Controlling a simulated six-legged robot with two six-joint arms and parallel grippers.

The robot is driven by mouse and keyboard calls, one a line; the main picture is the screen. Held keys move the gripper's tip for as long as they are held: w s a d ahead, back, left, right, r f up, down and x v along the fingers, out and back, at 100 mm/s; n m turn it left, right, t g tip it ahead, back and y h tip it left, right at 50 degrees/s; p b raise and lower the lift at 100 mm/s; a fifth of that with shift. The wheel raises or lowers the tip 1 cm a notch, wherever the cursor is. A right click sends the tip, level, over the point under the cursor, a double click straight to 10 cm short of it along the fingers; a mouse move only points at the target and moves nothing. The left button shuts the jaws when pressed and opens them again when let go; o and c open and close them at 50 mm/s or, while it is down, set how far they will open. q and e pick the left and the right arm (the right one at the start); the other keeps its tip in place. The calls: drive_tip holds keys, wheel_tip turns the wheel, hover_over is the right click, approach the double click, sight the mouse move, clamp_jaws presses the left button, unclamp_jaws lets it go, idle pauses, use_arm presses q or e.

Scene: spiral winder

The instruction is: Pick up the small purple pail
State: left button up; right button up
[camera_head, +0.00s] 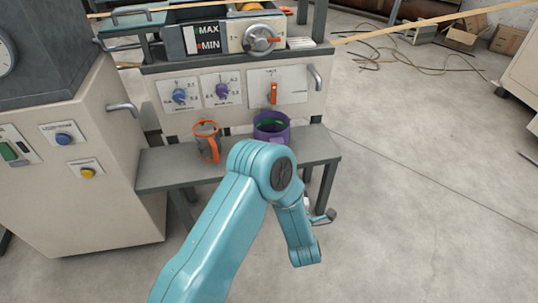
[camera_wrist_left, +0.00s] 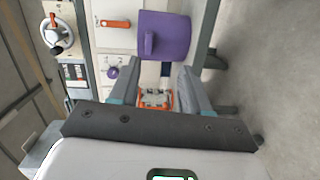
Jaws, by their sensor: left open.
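The small purple pail (camera_head: 272,130) stands upright on the grey bench (camera_head: 160,172) in front of the machine, with a dark green inside. It also shows, turned sideways, in the left wrist view (camera_wrist_left: 172,36), with its handle facing the camera. My left gripper (camera_wrist_left: 159,76) is open, its two fingers apart, with nothing held between them. The pail lies beyond the fingertips, towards the top of that view. In the head view my teal arm covers the bench's front edge just below the pail, and its fingers cannot be made out. My right gripper is not in view.
Behind is a panel with knobs and an orange switch (camera_head: 273,93). A control cabinet (camera_head: 85,150) is at left.

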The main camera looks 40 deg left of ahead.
use_arm(q)
drive_tip(key=n+y, duration=0.1)
drive_tip(key=b, duration=0.5)
approach(271, 135)
drive_tip(key=w+a+f, duration=0.1)
drive_tip(key=w+f, duration=0.1)
drive_tip(key=w, duration=0.4)
drive_tip(key=shift+w+a, duration=0.4)
drive_tip(key=shift+a, duration=0.1)
clamp_jaws()
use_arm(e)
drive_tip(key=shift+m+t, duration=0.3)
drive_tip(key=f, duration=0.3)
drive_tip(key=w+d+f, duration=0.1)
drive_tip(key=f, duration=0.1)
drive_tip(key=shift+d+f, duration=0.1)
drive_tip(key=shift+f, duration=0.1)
